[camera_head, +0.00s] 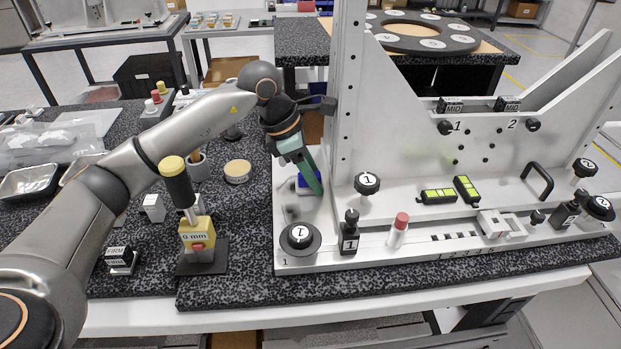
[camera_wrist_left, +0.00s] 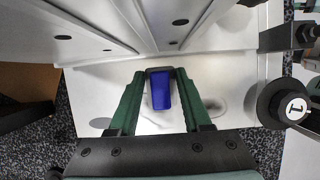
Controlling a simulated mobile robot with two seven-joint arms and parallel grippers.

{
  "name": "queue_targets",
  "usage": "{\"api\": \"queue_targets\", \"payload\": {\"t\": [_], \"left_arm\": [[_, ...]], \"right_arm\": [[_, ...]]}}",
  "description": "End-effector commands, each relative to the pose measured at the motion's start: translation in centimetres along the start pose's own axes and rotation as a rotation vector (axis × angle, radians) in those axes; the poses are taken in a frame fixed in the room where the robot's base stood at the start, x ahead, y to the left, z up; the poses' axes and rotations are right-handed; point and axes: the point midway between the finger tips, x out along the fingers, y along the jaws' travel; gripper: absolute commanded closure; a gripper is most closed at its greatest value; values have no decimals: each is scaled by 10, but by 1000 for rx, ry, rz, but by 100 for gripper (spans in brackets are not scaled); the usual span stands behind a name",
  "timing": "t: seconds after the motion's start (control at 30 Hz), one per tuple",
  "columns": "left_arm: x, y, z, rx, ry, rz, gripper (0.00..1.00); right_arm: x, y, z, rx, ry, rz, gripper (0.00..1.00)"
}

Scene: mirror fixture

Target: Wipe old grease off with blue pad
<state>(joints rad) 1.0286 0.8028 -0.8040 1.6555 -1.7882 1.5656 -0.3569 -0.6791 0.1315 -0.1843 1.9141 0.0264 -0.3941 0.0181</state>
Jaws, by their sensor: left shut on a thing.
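My left gripper (camera_head: 316,188) comes in from the left and reaches down to the fixture's light metal base plate (camera_head: 335,235), beside the tall upright. Its green fingers are shut on the blue pad (camera_wrist_left: 161,91), which has a dark grey backing. In the head view the pad (camera_head: 303,181) is partly hidden by a finger. The pad is at or just above the plate; I cannot tell if it touches. In the left wrist view, a faint greyish smear (camera_wrist_left: 222,104) shows on the plate right of the fingers; I cannot be sure it is grease. My right gripper is out of view.
A round black knob marked 1 (camera_head: 299,238) and a black post (camera_head: 350,232) stand on the near part of the base. The upright (camera_head: 346,90) rises close to the gripper. A yellow "0 mm" block (camera_head: 197,238) with a black handle stands left on the speckled table.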

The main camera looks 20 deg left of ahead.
Motion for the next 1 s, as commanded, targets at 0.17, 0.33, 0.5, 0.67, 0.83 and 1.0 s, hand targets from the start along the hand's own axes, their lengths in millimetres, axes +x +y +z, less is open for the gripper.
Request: {"api": "queue_targets", "payload": {"t": [0.17, 0.33, 0.5, 0.67, 0.83, 1.0], "left_arm": [[-4, 1, -12, -10, -5, 3, 96], [-10, 1, -27, -9, -2, 2, 96], [-13, 0, -33, -5, -1, 1, 96], [-15, 0, -41, -6, 0, 1, 96], [-21, 0, -56, -6, 1, 1, 96], [-26, 0, -66, -5, 1, 0, 96]], "right_arm": [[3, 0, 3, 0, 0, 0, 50], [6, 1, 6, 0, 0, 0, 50], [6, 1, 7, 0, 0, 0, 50], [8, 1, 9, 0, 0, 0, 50], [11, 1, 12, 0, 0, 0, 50], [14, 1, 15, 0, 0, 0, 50]]}}
